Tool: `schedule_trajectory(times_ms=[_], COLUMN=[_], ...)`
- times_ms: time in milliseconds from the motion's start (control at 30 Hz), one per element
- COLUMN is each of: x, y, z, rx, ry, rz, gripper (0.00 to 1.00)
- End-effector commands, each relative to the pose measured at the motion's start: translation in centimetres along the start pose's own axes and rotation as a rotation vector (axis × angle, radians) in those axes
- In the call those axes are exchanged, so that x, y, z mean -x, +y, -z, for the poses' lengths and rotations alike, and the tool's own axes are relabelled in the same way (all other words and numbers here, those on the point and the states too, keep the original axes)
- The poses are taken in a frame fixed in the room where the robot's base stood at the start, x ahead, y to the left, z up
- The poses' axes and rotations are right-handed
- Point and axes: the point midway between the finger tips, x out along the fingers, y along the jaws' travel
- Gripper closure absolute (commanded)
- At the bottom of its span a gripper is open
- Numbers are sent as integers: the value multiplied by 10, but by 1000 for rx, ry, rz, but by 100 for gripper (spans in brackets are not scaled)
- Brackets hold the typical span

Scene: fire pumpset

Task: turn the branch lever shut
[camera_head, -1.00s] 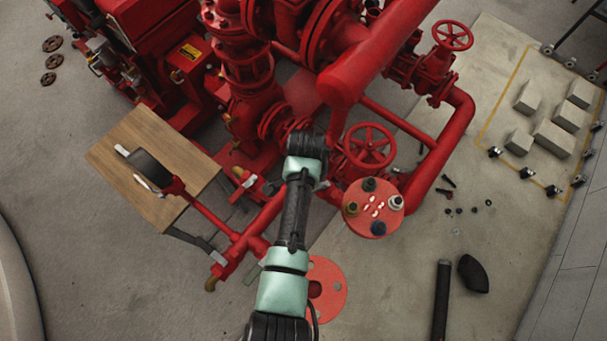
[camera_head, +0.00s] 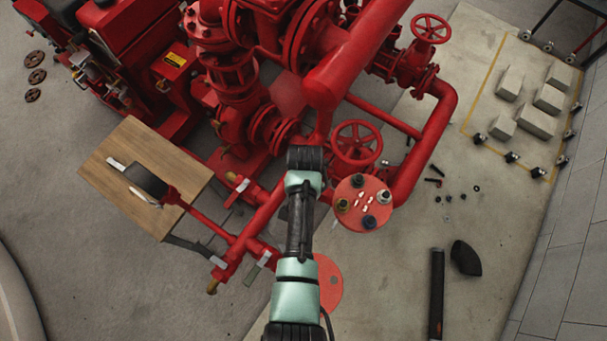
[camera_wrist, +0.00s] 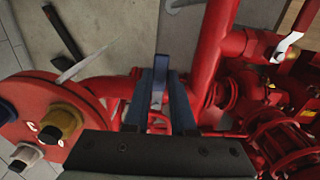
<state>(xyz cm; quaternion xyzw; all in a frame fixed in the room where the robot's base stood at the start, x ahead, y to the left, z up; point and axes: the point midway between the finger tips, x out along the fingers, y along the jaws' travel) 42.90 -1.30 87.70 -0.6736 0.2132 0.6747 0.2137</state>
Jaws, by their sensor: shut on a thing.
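My gripper (camera_wrist: 165,100) shows in the wrist view, its two dark fingers close around a narrow blue-gripped lever (camera_wrist: 162,64). I take this to be the branch lever; its pivot is hidden. In the head view my forearm hides the gripper and the held lever.
A red flange cap with coloured knobs (camera_head: 362,203) stands close right of my arm. A red handwheel (camera_head: 356,142) is behind it. A wooden table (camera_head: 135,205) is at left.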

Motion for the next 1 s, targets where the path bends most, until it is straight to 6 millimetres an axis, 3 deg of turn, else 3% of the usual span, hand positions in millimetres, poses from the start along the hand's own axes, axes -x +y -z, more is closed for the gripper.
schedule_trajectory(times_ms=[267,300,433,767,1000], x=[1,1,1,2,27], y=[0,0,0,0,0], z=[1,1,1,1,1], rx=[3,2,1,0,0], ry=[3,3,2,2,6], rz=[-1,-2,-1,-1,1], gripper=[100,70,46,46,46])
